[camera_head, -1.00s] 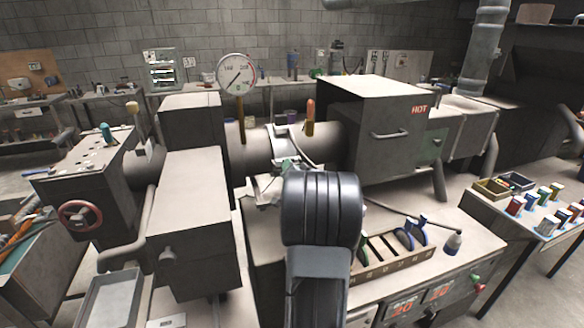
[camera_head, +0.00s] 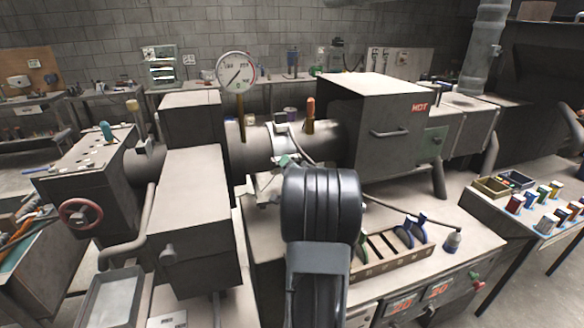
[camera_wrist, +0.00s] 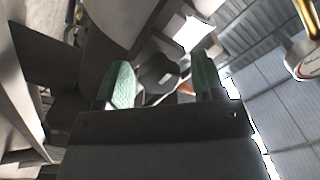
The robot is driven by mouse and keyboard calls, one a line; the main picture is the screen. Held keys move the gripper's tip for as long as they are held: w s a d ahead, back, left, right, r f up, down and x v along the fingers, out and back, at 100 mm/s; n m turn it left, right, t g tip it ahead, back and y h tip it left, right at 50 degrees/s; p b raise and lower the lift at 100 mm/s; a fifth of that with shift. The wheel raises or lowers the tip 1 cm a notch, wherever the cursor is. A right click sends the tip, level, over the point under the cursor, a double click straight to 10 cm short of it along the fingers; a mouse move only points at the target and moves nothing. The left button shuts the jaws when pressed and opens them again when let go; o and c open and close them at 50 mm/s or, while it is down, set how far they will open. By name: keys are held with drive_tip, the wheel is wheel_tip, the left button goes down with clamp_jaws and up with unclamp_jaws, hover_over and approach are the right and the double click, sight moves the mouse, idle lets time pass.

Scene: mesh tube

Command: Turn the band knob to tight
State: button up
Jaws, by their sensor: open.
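The dark lobed band knob (camera_wrist: 158,75) shows in the wrist view between the two green fingers of my gripper (camera_wrist: 162,84). The fingers are apart, one on each side of the knob. I cannot tell whether either touches it. In the head view a bright metal band (camera_head: 279,140) wraps the grey tube (camera_head: 330,138) between the housings. A green part of my gripper (camera_head: 284,160) shows just below the band. My own arm hides the rest of the gripper and the knob there.
A box marked HOT (camera_head: 385,110) stands right of the band. A round gauge (camera_head: 236,70) stands up at the left on a post. A cable runs past the band.

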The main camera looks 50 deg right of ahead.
drive_tip(key=b+v, duration=0.1)
drive_tip(key=v, duration=1.3)
idle(0.5)
